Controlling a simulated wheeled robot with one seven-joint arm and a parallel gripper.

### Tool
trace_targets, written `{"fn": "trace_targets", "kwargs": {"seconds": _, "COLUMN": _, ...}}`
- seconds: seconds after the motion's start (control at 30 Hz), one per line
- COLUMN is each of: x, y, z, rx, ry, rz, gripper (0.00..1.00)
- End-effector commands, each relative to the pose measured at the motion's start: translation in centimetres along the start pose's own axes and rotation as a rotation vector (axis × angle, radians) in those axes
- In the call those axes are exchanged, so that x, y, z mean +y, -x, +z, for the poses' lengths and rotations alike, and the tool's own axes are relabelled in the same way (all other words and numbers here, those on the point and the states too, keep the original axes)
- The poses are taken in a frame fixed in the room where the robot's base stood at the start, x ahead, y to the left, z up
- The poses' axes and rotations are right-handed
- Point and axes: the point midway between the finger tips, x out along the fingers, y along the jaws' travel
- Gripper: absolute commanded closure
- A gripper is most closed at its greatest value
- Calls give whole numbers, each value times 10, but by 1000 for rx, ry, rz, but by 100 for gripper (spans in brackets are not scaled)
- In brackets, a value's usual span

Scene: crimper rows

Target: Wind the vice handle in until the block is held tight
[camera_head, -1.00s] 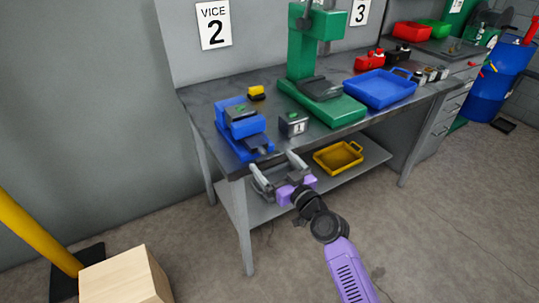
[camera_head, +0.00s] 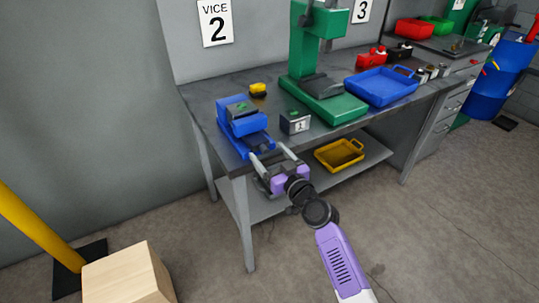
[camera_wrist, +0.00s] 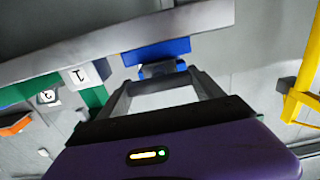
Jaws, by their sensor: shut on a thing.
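The blue vice (camera_head: 238,123) sits at the front left of the grey bench; its underside shows in the wrist view (camera_wrist: 157,50). A dark block with a green mark (camera_head: 242,110) sits at the top of the vice, between its jaws; how tightly it sits cannot be told. My gripper (camera_head: 269,152) is at the front end of the vice, just off the bench edge. It is shut on the vice handle, its fingers standing well apart along it; the handle itself is hardly discernible. In the wrist view my gripper (camera_wrist: 160,76) reaches up toward the blue end of the vice.
A small grey box marked 1 (camera_head: 295,122) stands right of the vice, with a green press (camera_head: 318,88) behind it. A blue tray (camera_head: 382,88) lies further right. A yellow tray (camera_head: 340,154) is on the lower shelf. A wooden box (camera_head: 125,276) and yellow post (camera_head: 40,225) stand at left.

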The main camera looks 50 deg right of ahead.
Motion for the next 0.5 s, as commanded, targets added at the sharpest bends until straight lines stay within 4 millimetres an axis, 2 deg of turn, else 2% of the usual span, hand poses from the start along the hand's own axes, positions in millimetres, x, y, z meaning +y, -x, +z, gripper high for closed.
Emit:
{"fn": "trace_targets", "kwargs": {"seconds": 0.27, "x": 0, "y": 0, "z": 0, "rx": 0, "ry": -58, "rz": 0, "gripper": 64}}
{"fn": "trace_targets", "kwargs": {"seconds": 0.5, "x": 1, "y": 0, "z": 0, "rx": 1, "ry": -216, "rz": 0, "gripper": 64}}
